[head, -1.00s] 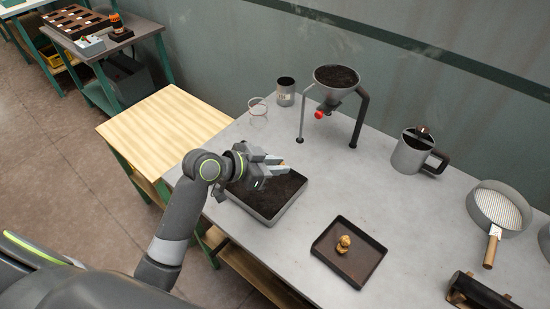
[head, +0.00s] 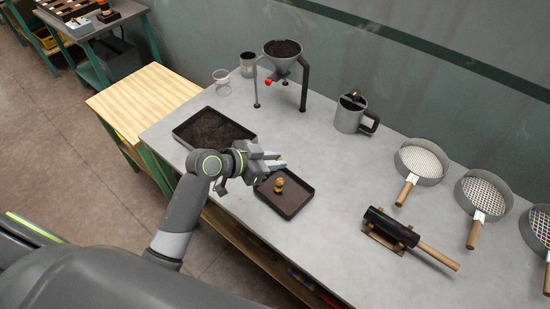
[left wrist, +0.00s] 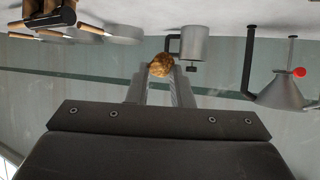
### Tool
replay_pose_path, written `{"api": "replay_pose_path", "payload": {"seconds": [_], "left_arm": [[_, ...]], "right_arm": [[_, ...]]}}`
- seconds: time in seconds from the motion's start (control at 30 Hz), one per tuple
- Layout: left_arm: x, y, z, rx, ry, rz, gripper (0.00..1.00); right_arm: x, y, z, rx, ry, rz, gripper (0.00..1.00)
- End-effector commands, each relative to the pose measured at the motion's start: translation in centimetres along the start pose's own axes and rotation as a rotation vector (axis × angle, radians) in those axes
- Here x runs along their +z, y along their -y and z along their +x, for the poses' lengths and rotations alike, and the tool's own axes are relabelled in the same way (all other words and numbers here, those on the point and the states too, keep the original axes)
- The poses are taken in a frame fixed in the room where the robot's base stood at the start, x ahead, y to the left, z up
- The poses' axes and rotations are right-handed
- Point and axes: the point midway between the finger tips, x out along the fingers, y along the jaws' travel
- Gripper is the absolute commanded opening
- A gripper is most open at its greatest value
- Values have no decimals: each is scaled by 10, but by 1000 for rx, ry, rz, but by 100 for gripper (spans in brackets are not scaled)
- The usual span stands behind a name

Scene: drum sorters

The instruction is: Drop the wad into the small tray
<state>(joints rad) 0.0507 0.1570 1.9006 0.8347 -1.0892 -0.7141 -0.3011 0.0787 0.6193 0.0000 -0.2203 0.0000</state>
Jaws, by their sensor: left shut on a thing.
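My left gripper (head: 274,161) is shut on a crumpled golden-brown wad (left wrist: 160,65), which shows between the fingertips in the left wrist view. In the head view only a small tan bit of it shows at the fingertips. The gripper appears above the far edge of the small dark tray (head: 296,205); its exact height is hard to tell. My right gripper is not in view.
A larger tray of dark soil (head: 182,127) lies to the left. A funnel on a stand (head: 282,60) and a metal mug (head: 350,114) stand behind. A dark roller on a rest (head: 391,228) and round sieves (head: 420,162) lie to the right. Bare table lies between.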

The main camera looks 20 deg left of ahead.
Motion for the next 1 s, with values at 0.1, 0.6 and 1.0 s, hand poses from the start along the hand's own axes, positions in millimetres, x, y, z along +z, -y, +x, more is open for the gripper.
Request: {"api": "replay_pose_path", "payload": {"seconds": [0.1, 0.6, 1.0], "left_arm": [[13, 0, 7, 0, 0, -1, 12], [49, 0, 27, 0, 0, 0, 12], [48, 0, 26, 0, 0, 0, 44]], "right_arm": [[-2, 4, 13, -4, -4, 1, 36], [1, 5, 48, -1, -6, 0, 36], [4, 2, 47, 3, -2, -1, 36]]}}
